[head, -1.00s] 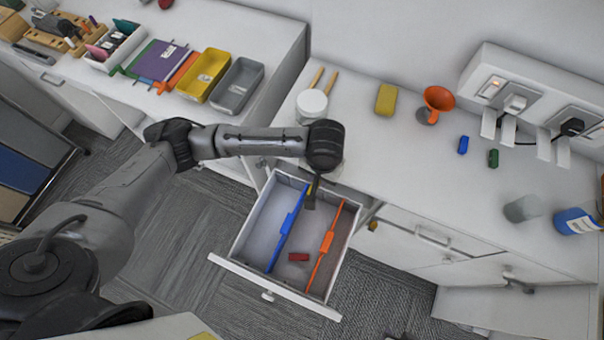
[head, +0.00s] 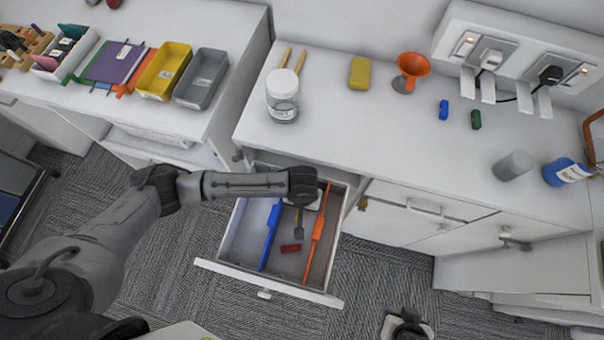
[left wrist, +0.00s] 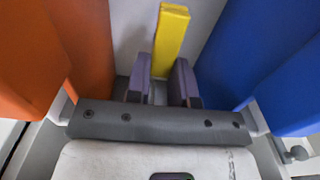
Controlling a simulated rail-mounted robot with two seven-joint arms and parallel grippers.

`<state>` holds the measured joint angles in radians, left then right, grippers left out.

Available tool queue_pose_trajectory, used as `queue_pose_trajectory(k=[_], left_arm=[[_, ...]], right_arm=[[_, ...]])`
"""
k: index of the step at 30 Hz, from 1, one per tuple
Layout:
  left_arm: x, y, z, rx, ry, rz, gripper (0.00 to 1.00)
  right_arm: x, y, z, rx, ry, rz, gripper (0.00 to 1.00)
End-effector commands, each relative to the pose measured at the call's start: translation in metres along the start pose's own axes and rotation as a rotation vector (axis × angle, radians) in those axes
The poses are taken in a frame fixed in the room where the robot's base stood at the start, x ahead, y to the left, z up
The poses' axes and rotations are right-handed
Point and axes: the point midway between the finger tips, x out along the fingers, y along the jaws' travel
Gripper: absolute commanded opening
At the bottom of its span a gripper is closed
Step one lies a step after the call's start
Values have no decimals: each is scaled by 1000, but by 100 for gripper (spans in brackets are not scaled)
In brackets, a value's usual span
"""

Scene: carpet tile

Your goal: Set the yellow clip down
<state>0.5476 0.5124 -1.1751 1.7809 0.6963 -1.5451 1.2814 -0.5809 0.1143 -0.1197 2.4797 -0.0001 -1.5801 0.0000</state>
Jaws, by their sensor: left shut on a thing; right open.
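The yellow clip (left wrist: 171,38) is between the fingers of my left gripper (left wrist: 161,82) in the left wrist view. In the head view that gripper (head: 298,226) points down into the open drawer (head: 267,284), between the blue divider (head: 270,236) and the orange divider (head: 318,240). The clip is mostly hidden there by my arm; I cannot tell whether it touches the drawer floor. A red clip (head: 291,248) lies on the drawer floor just in front of the gripper. My right gripper (head: 406,326) is open and empty, low at the bottom edge, apart from the drawer.
Yellow and grey trays (head: 202,78) stand at left. The drawer's left compartment looks empty.

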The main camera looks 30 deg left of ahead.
Motion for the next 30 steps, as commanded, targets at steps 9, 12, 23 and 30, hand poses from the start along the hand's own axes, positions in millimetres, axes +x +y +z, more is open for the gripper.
queue_pose_trajectory(k=[9,12,23,30], left_arm=[[32,0,0,0,-2,-2,0],[38,0,0,0,0,0,0],[40,0,0,0,-1,0,0],[40,0,0,0,0,0,43]], right_arm=[[6,0,2,0,1,0,43],[6,0,2,-2,0,1,43],[5,3,2,-10,-1,8,43],[5,2,2,-10,0,7,43]])
